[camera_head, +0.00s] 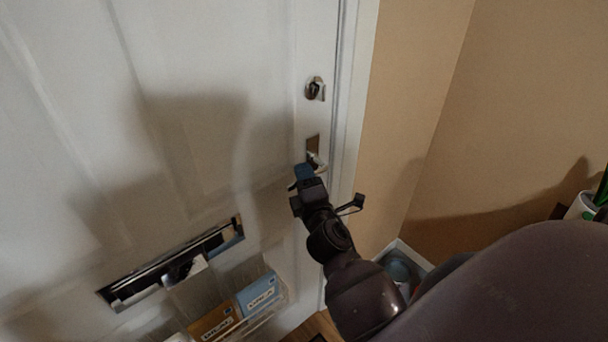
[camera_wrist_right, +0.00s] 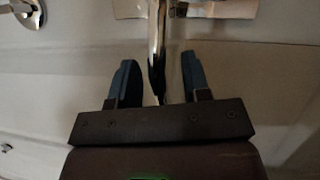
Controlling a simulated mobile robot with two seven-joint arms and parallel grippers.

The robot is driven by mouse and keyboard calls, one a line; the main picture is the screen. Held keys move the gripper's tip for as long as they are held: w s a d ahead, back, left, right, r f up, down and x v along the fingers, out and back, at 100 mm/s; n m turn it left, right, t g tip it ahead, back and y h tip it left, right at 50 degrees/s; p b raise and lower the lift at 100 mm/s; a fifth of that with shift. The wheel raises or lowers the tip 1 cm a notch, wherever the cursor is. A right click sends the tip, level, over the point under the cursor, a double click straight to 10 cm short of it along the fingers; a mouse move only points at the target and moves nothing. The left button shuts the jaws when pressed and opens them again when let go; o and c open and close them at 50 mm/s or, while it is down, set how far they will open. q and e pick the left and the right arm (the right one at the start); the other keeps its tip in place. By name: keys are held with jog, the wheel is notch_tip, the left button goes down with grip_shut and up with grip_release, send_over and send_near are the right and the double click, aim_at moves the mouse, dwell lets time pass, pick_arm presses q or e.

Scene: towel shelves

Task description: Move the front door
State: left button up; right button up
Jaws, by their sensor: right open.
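The white front door (camera_head: 215,60) fills the left of the head view and looks shut against its frame (camera_head: 358,70). A metal door handle (camera_head: 317,160) sits on a plate near the door's right edge. My right gripper (camera_head: 304,172) is at the handle and hides part of it. In the right wrist view, the handle's shiny bar (camera_wrist_right: 157,50) runs between the two open blue fingers (camera_wrist_right: 157,80), with gaps on both sides. My left gripper is not in view.
A lock knob (camera_head: 315,89) is above the handle. A mail slot (camera_head: 172,264) and a clear holder with a blue packet (camera_head: 258,294) and an orange packet are lower on the door. A tan wall (camera_head: 500,120) stands to the right. A plant (camera_head: 601,190) is at the right edge.

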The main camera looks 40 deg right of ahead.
jog(key=shift+s, duration=0.1)
jog(key=shift+c, duration=1.3)
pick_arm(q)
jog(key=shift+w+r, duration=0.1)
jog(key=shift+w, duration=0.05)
pick_arm(e)
grip_shut()
jog(key=shift+f+b, duration=0.25)
jog(key=shift+b, duration=0.3)
pick_arm(q)
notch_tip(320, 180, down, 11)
jog(key=b, duration=1)
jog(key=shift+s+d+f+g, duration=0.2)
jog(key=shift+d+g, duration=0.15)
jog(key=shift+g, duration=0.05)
pick_arm(e)
jog(key=f+n+t+y, duration=0.1)
jog(key=n, duration=0.2)
jog(key=d+f+n+t, duration=0.1)
jog(key=n, duration=0.2)
jog(key=f+n+t+y, duration=0.1)
jog(key=n, duration=0.2)
jog(key=shift+d+f+y, duration=0.15)
jog(key=shift+f+y, duration=0.15)
jog(key=shift+f, duration=0.05)
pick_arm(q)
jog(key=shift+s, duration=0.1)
pick_arm(e)
jog(key=shift+r, duration=0.2)
